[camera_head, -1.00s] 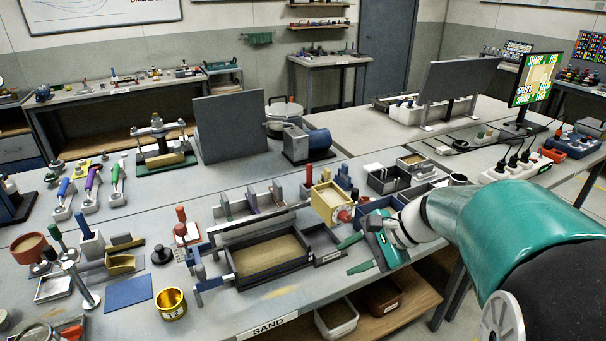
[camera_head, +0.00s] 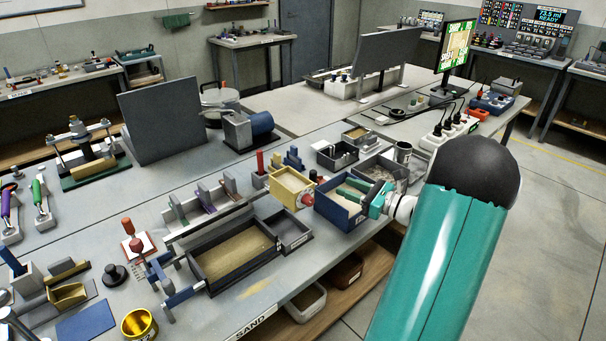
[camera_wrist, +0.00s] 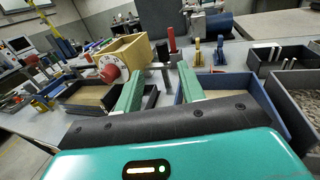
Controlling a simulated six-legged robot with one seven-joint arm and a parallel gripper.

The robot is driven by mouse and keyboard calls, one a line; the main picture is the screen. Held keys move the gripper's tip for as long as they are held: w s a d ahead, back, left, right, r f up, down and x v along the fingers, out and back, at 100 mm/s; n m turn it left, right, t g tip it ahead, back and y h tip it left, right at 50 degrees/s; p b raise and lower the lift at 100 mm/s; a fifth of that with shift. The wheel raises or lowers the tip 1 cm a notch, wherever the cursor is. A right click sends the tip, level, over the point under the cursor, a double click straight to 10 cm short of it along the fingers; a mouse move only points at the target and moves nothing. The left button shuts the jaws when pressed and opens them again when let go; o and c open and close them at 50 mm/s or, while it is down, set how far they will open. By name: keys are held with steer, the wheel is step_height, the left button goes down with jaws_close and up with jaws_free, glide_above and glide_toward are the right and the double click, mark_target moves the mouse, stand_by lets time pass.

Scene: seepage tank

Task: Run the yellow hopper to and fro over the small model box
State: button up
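The yellow hopper (camera_head: 291,190) holds sand and sits at the right end of the model box's back rail, with a red knob on its near right side. In the wrist view the hopper (camera_wrist: 128,50) is up and left, its knob facing me. The small model box (camera_head: 207,285), black with a bed of sand, lies to the left and in front of the hopper. It seems partly visible at left in the wrist view. My gripper (camera_head: 360,191) is at the blue bin, right of the hopper and apart from it. In the wrist view its green fingers (camera_wrist: 159,82) are spread, with nothing between them.
A blue sand bin (camera_head: 340,214) lies under my gripper. A small dark tray (camera_head: 290,236) adjoins the model box. A gold cup (camera_head: 138,324) stands at the front left. The table's front edge is close.

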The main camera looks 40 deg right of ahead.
mark_target(313, 174)
steer(key=x, duration=1.2)
steer(key=shift+w+d+f, duration=0.1)
steer(key=shift+w+f, duration=0.05)
steer(key=shift+w, duration=0.05)
steer(key=shift+c, duration=0.5)
jaws_close()
